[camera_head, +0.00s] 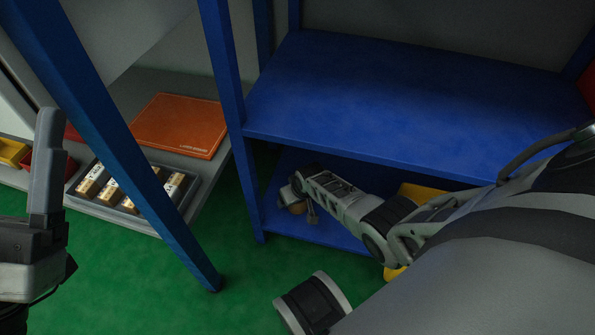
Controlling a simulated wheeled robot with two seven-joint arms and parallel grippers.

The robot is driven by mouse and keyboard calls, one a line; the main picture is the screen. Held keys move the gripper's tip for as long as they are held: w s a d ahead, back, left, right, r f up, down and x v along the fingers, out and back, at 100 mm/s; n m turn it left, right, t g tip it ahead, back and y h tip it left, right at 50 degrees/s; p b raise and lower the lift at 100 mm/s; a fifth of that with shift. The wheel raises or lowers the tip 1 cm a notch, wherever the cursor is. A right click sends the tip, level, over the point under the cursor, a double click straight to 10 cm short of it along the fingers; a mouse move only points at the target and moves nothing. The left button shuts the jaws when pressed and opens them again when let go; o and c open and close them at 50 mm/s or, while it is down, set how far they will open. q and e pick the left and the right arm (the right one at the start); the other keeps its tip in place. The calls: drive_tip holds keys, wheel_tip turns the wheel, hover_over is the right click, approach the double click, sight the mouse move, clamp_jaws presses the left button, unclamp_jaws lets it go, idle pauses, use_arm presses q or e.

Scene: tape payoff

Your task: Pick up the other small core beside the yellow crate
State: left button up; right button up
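A small brown core (297,208) lies at the left front of the lower blue shelf, partly hidden by my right gripper. My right gripper (303,200) reaches in low over that shelf, with its fingertips right at the core. The frame does not show whether the fingers close on it. The yellow crate (420,193) is on the lower shelf to the right, mostly hidden behind my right arm. My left gripper (48,175) is at the left edge, away from the shelf, and its finger gap cannot be made out.
The upper blue shelf (400,100) is bare and sits close above my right arm. Blue posts (225,70) stand at the left. A grey table (200,175) there holds an orange mat (180,122), a grey tray (187,197) of boxed items and small red and yellow bins.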

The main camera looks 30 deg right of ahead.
drive_tip(key=c, duration=1.1)
drive_tip(key=shift+o, duration=0.2)
drive_tip(key=shift+r, duration=0.1)
